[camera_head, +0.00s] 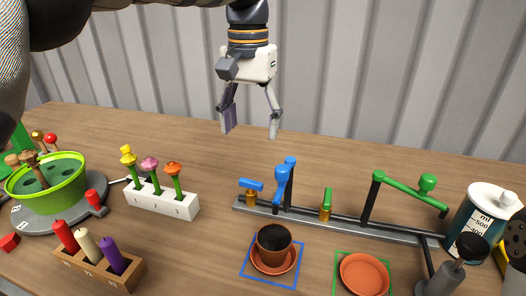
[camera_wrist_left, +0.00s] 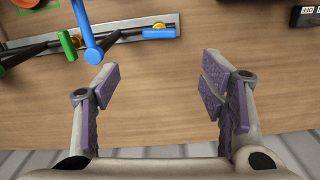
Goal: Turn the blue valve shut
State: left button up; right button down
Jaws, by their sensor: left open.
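The blue valve's handle (camera_head: 251,184) sits on a brass body (camera_head: 251,197) at the left end of a grey rail (camera_head: 345,228). The handle lies roughly along the rail; it also shows in the left wrist view (camera_wrist_left: 160,32). A blue spout pipe (camera_head: 284,188) rises to its right. A green valve handle (camera_head: 327,201) farther along lies across the rail. My left gripper (camera_head: 250,132) is open and empty, above and behind the blue valve. In the left wrist view its fingers (camera_wrist_left: 160,88) are spread, with the blue handle ahead between them. My right gripper is not in view.
A soil-filled pot (camera_head: 273,246) stands in a blue square before the rail; an empty saucer (camera_head: 364,274) lies in a green square. A white flower block (camera_head: 162,202) is left of the valve. A green pipe (camera_head: 405,190) and jar (camera_head: 482,222) are right. The table behind the rail is clear.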

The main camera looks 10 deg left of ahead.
aim_at(251, 181)
pick_arm(q)
jog(key=f, duration=0.4)
jog(key=f+b, duration=0.1)
jog(key=f, duration=0.3)
jog(key=s+f, duration=0.1)
jog(key=f, duration=0.3)
jog(key=shift+r, duration=0.1)
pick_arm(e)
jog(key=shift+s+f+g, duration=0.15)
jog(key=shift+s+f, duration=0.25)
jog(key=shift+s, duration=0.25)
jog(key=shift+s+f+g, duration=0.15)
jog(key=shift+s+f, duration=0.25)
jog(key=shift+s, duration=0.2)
pick_arm(q)
jog(key=c, duration=1.2)
